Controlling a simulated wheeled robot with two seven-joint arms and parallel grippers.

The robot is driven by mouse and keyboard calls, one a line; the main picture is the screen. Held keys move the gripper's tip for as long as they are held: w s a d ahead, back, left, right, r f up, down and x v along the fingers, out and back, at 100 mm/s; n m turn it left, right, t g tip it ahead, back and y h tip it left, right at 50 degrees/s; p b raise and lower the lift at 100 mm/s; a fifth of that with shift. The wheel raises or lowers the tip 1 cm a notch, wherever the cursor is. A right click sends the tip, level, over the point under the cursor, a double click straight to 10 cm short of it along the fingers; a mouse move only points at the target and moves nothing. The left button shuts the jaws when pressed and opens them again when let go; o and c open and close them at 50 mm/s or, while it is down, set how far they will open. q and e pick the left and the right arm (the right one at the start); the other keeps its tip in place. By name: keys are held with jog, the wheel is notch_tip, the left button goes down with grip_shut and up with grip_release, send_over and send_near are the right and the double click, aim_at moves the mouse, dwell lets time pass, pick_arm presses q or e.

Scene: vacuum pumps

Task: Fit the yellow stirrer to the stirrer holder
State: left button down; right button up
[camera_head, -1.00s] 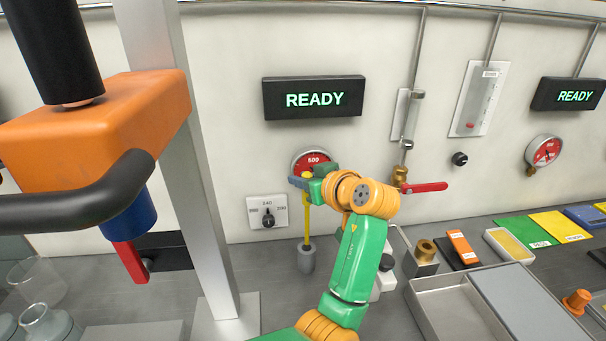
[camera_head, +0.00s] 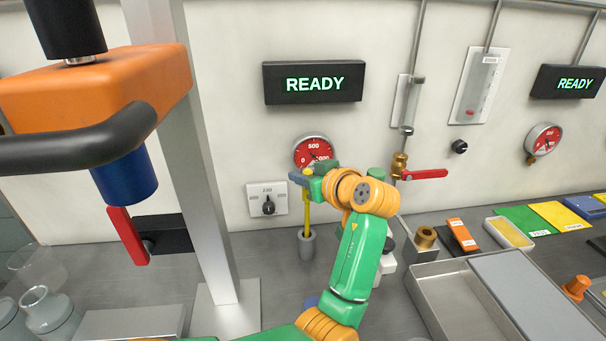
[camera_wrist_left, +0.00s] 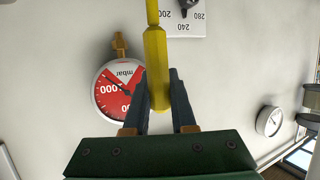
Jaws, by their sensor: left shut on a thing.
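My left gripper (camera_head: 303,181) is shut on the upper end of the yellow stirrer (camera_head: 307,215). In the left wrist view, the dark fingers (camera_wrist_left: 160,100) close around the thick end of the stirrer (camera_wrist_left: 156,60). The stirrer stands about upright in the head view. Its lower end meets the mouth of a small grey upright cylinder (camera_head: 307,246) on the bench, which looks like its stand; how deep it sits is hidden. I cannot tell for sure which thing is the stirrer holder. My right gripper is not in view.
A metal post (camera_head: 212,190) and an orange block (camera_head: 100,85) with a blue cylinder (camera_head: 125,177) stand at left. A red gauge (camera_head: 313,153) and a dial (camera_head: 267,200) are behind the stirrer. A metal tray (camera_head: 455,300) lies at right.

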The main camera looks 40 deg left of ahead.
pick_arm(q)
jog(key=shift+f+b, duration=1.65)
jog(key=shift+f, duration=0.95)
jog(key=c, duration=0.7)
grip_release()
jog(key=shift+o, duration=0.2)
jog(key=b+v, duration=0.2)
jog(key=v, duration=0.5)
